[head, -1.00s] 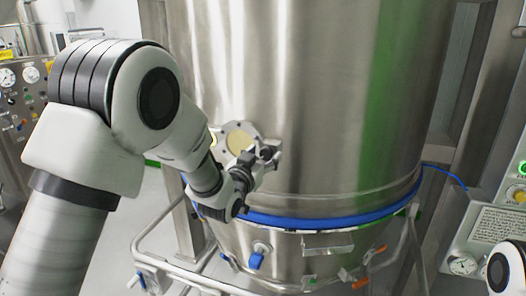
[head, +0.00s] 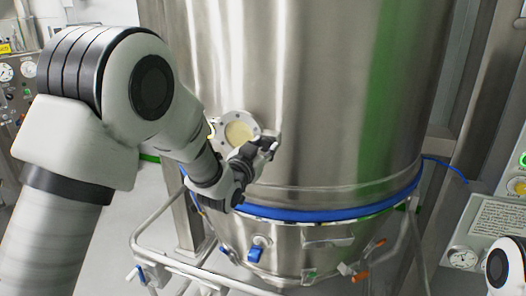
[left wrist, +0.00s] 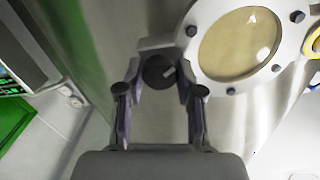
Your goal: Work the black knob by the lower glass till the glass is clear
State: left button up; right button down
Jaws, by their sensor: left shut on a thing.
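The lower glass (head: 239,134) is a round sight window in a bolted metal ring on the steel vessel. It looks cloudy and yellowish, also in the left wrist view (left wrist: 238,45). The black knob (left wrist: 158,72) sits beside the ring, with a pale mark on its face. My left gripper (left wrist: 158,88) has its two fingers on either side of the knob, shut on it. In the head view my left gripper (head: 262,150) is at the lower right of the glass and hides the knob. Of my right arm only a white link shows at the lower right; its gripper is out of view.
The large steel vessel (head: 330,110) fills the middle, with a blue seal band (head: 330,213) below the glass. A tubular metal frame (head: 165,262) surrounds the lower bowl. A panel with gauges (head: 490,222) stands at the right.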

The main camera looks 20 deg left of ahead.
pick_arm(q)
jog(key=m+b, duration=0.3)
jog(key=shift+f, duration=0.2)
jog(key=m+b, duration=0.3)
jog(key=m, duration=0.1)
jog(key=m+b, duration=0.3)
jog(key=m, duration=0.1)
jog(key=shift+b, duration=0.35)
jog(key=shift+r+m+b, duration=0.15)
jog(key=shift+m+b, duration=0.65)
jog(key=shift+m, duration=0.5)
jog(key=o, duration=1.2)
jog(key=shift+c, duration=0.2)
